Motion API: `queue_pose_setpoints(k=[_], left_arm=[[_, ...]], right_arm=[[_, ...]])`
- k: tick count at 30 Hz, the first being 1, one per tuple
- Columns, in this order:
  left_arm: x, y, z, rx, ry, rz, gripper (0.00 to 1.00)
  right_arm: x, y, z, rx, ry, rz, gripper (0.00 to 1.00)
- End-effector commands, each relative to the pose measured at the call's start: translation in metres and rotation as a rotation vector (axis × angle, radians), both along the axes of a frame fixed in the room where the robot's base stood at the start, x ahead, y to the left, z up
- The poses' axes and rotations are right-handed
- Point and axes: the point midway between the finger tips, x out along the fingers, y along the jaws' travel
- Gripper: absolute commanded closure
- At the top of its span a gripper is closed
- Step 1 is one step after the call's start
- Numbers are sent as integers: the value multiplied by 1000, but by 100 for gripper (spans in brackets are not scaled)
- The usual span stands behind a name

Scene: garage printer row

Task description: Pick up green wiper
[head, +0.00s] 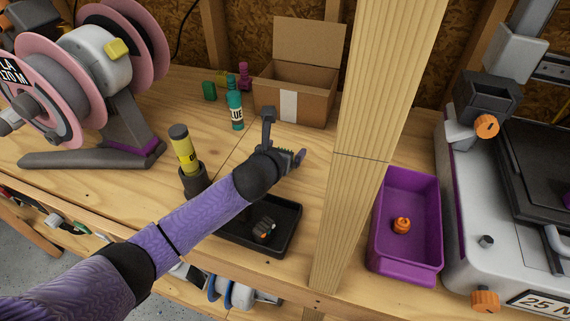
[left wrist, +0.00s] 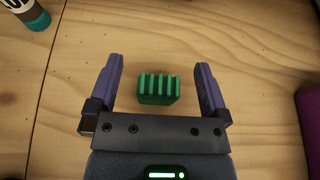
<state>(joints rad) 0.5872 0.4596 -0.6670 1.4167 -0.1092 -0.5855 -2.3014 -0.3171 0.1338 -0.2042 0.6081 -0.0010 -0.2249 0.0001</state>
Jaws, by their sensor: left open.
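The green wiper (left wrist: 159,89) is a small ribbed green block on the wooden bench in the left wrist view. It lies between the two purple-grey fingers of my left gripper (left wrist: 160,68), with a gap on each side. My left gripper (head: 285,138) is open above the bench in the head view, and its hand and arm hide most of the wiper there. My right gripper is not in view.
A teal glue bottle (head: 235,108) and an open cardboard box (head: 293,98) stand behind the gripper. A black tray (head: 285,236) and a yellow tube in a dark holder (head: 194,181) are nearer. A wooden post (head: 366,130) and purple bin (head: 429,267) stand to the right.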

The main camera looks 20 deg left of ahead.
Motion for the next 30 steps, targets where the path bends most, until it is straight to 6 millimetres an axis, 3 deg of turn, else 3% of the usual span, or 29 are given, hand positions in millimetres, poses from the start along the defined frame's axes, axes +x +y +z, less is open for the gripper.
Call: queue_pose_setpoints(k=[1, 3, 10, 24, 30], left_arm=[[8, -1, -10, -3, 2, 1, 0], [15, -2, -11, -2, 2, 0, 0], [17, -2, -8, 0, 2, -1, 0], [17, -2, -8, -1, 2, -1, 99], [17, -2, -6, 0, 1, -1, 99]], right_arm=[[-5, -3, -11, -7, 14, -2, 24], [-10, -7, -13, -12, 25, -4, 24], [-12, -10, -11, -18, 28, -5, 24], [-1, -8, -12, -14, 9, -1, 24], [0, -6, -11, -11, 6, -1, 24]])
